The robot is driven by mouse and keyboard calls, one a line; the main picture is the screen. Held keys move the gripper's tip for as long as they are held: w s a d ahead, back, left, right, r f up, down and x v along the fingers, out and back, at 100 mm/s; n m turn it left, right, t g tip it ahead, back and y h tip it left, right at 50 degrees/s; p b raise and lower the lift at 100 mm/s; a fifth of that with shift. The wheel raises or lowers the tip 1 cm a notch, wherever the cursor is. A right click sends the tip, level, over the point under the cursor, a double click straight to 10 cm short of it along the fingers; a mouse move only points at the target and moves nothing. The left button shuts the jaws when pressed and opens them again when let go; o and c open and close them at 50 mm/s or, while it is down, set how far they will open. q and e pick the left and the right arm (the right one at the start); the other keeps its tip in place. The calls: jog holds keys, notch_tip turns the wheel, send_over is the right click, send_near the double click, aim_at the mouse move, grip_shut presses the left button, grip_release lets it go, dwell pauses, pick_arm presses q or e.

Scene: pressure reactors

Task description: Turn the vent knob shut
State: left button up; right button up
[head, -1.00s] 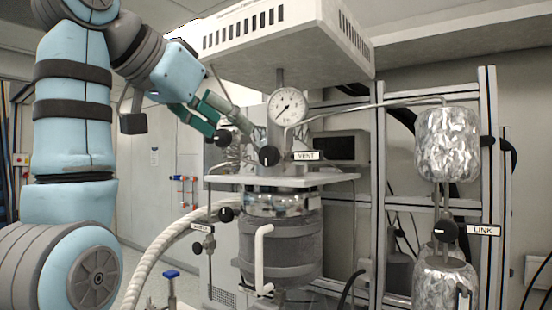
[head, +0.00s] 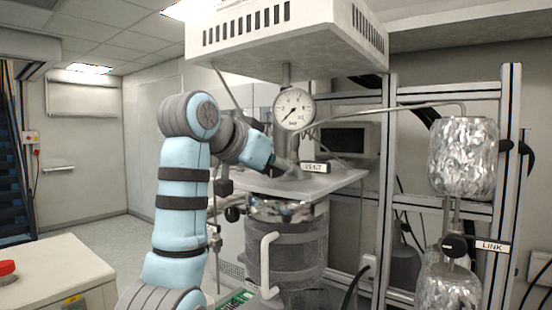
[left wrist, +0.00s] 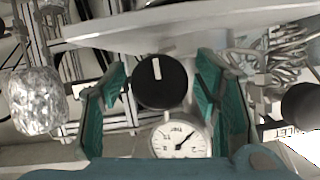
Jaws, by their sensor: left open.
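The vent knob (left wrist: 161,82) is a round black knob with a white pointer line. In the left wrist view it sits between the two green fingers of my left gripper (left wrist: 162,76), with gaps on both sides, and its line points up in that picture. In the head view my left gripper (head: 286,165) is at the vessel top, beside the VENT label (head: 314,167), and hides the knob. The gripper is open; I see no finger touching the knob. My right gripper is not in view.
The pressure gauge (head: 294,109) stands just above the gripper and also shows in the left wrist view (left wrist: 180,140). A pale plate (head: 340,181) tops the reactor vessel (head: 300,245). A thin pipe runs right to foil-wrapped cylinders (head: 462,158). The LINK knob (head: 454,246) is lower right.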

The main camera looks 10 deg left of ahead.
pick_arm(q)
jog(key=shift+s+r, duration=0.1)
jog(key=shift+s, duration=0.1)
jog(key=shift+c, duration=0.6)
jog(key=shift+w, duration=0.15)
jog(key=c, duration=1.1)
jog(key=shift+o, duration=0.2)
